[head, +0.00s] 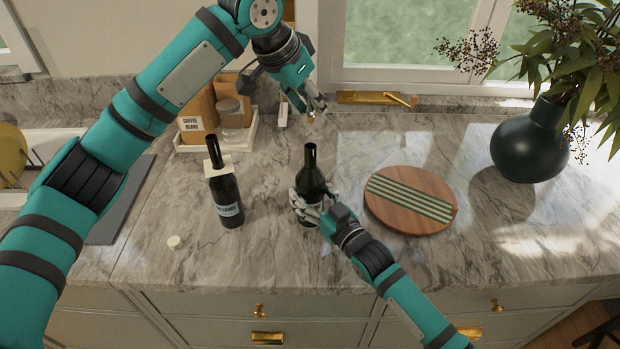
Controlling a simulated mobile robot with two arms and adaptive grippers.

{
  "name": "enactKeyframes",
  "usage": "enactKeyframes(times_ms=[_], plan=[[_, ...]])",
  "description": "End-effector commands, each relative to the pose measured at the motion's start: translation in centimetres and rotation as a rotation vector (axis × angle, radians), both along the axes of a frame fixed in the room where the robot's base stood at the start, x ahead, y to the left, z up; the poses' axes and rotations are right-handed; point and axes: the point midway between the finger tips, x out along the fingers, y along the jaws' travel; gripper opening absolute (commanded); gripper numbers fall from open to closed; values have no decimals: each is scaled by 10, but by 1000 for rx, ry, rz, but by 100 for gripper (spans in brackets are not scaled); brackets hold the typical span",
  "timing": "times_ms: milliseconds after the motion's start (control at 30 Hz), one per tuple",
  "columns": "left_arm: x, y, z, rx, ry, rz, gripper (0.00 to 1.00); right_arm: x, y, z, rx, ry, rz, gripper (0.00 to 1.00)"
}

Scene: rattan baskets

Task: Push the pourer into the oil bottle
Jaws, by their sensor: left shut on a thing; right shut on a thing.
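The dark green oil bottle (311,178) stands upright on the marble counter, with its open mouth facing up. My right gripper (304,203) is shut around the lower part of the bottle from the front. My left gripper (315,114) is above and behind the bottle mouth, pointing down, and clearly apart from it. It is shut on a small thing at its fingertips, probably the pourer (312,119). The pourer is mostly hidden by the fingers, so its shape and tilt cannot be told.
A second dark bottle (227,192) with a label and neck tag stands to the left. A round striped wooden board (398,222) is close on the right. A dark vase (527,145) and coffee bags on a tray (247,137) stand farther back.

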Motion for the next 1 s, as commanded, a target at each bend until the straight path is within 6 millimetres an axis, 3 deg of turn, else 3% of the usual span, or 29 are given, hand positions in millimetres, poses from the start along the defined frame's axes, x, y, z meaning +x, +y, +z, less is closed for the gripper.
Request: enactKeyframes(times_ms=[100,300,1000], plan=[[-1,0,-21,3,4,0,12,0,0,0,-1,-1,0,5],[-1,-1,-43,4,-2,0,12,0,0,0,-1,-1,0,5],[-2,-1,-52,4,-2,-1,12,0,0,0,-1,-1,0,5]])
